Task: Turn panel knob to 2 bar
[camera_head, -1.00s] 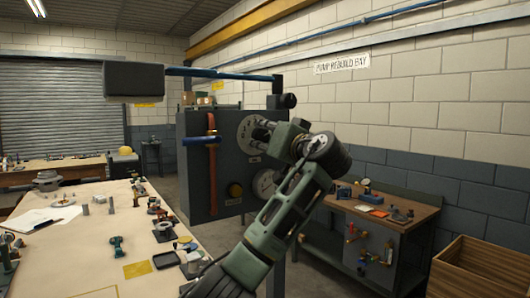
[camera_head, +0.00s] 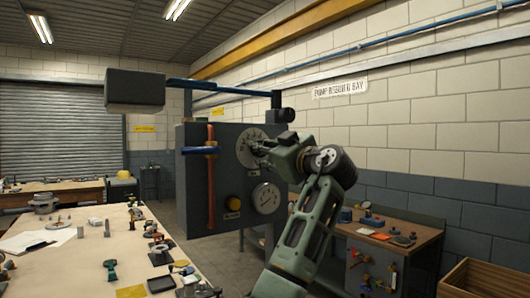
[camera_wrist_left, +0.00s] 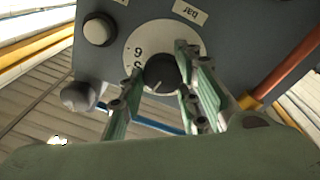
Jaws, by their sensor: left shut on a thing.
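The panel knob (camera_wrist_left: 160,72) is dark and round with a pale pointer line, in the middle of a white dial plate (camera_wrist_left: 140,47) with few readable digits. A "bar" label (camera_wrist_left: 188,11) appears upside down beside it in the wrist view. My left gripper (camera_wrist_left: 160,80) has one green finger on each side of the knob and is shut on it. In the head view my left gripper (camera_head: 260,149) is at the dial plate (camera_head: 245,140) on the dark panel (camera_head: 190,195) and hides the knob. My right gripper is not in view.
A workbench with tools (camera_head: 130,225) stands at the left, a smaller bench (camera_head: 410,247) at the right, near a wooden crate (camera_head: 480,280).

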